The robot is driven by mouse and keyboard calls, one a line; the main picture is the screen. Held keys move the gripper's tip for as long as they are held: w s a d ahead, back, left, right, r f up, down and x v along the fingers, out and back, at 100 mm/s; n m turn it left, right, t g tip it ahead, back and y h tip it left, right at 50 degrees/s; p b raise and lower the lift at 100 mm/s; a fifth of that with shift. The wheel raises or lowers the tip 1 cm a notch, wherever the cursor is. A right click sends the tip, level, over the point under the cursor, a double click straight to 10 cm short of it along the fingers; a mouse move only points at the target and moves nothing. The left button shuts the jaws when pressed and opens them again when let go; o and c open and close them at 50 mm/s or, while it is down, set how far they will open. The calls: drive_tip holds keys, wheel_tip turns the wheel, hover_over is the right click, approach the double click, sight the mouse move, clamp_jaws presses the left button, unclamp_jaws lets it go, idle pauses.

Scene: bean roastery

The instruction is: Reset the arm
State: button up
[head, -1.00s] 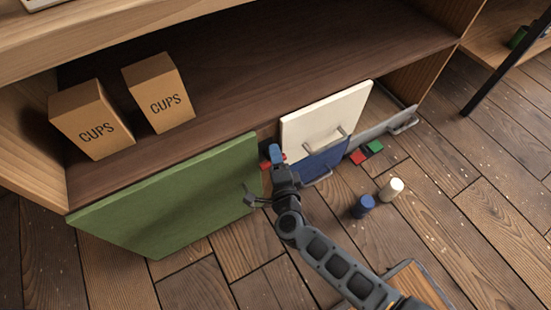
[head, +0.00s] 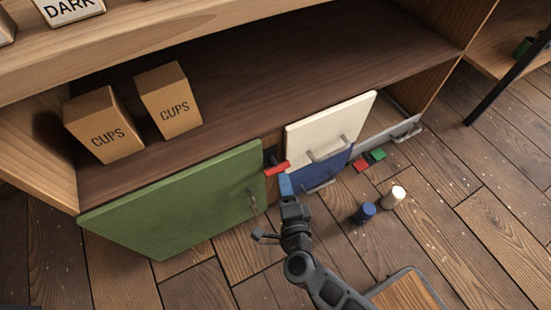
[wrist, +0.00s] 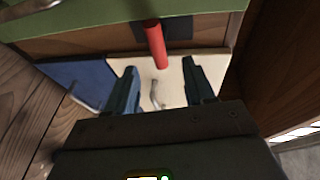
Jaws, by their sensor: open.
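My gripper (head: 286,186) is in front of the cabinet, between the green door (head: 180,200) and the white drawer front (head: 330,125). In the wrist view my gripper (wrist: 160,66) has its two dark blue fingers spread apart, with nothing held between them. A red bar (head: 276,168) sits just beyond the fingertips at the gap beside the green door; it also shows in the wrist view (wrist: 156,45). It looks apart from the fingers, though the exact distance is hard to tell.
A blue drawer front (head: 325,170) is under the white one. Blue (head: 364,213) and white (head: 393,197) cylinders stand on the floor, near red (head: 362,166) and green (head: 377,154) blocks. Two cups boxes (head: 104,124) (head: 169,100) are on the shelf.

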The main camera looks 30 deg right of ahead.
drive_tip(key=s+d+r+n+y, duration=0.2)
drive_tip(key=s+r+n, duration=0.9)
drive_tip(key=s+r, duration=0.25)
drive_tip(key=s+d+r+n+y, duration=0.2)
drive_tip(key=s+r+n+y, duration=0.1)
drive_tip(key=s+r+n, duration=0.9)
drive_tip(key=s+r+m+p, duration=0.2)
drive_tip(key=s+r+p, duration=0.1)
drive_tip(key=r+p, duration=1.8)
drive_tip(key=shift+a+r, duration=0.2)
drive_tip(key=shift+r, duration=0.6)
drive_tip(key=shift+s, duration=0.1)
